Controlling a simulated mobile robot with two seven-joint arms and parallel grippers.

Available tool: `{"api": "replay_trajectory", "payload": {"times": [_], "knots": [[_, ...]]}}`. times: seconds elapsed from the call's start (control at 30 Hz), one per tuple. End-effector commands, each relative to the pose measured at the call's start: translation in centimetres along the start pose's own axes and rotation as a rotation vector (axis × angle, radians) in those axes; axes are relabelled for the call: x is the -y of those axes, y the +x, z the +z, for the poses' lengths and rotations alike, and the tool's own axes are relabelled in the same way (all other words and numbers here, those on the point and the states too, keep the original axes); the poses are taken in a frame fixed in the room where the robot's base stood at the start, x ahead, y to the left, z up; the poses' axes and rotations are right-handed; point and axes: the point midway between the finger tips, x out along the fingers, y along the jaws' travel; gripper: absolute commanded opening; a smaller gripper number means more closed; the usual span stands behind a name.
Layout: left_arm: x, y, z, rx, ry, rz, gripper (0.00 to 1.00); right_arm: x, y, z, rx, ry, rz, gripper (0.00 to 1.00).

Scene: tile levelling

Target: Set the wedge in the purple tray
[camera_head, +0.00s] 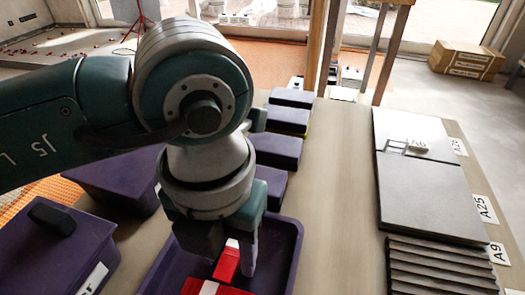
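The purple tray (289,247) stands at the bottom centre on the table, partly covered by my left arm. My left gripper (232,255) points down over the tray. A red wedge-like piece with a white mark (227,264) shows by its fingertips. Another red piece with white (205,288) lies just below it at the picture's bottom edge. The gripper hides part of the red pieces, so I cannot tell whether its fingers grip one or are apart from it. My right gripper is not in view.
Purple lidded boxes (45,250) stand at the left. A row of dark purple boxes (278,150) runs behind the tray. Grey tiles (432,195) and a ribbed dark piece (438,267) lie at the right by labels such as A25. The table (335,190) between is clear.

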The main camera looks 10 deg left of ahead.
Motion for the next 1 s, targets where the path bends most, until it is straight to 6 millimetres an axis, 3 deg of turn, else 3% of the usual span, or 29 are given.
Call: {"api": "replay_trajectory", "payload": {"times": [0.37,0.47,0.8,1.0], "knots": [[0.0,-0.7,0.0,0.001,0.0,0.0,0.56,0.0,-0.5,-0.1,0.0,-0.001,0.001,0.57],[0.0,-2.0,0.1,0.004,0.001,-0.001,0.56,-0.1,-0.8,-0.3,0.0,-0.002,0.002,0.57],[0.0,-9.6,0.1,0.005,0.002,-0.001,0.56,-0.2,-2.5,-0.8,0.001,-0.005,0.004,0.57],[0.0,-11.9,0.1,0.002,0.0,0.0,0.56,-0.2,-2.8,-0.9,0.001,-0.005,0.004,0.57]]}}
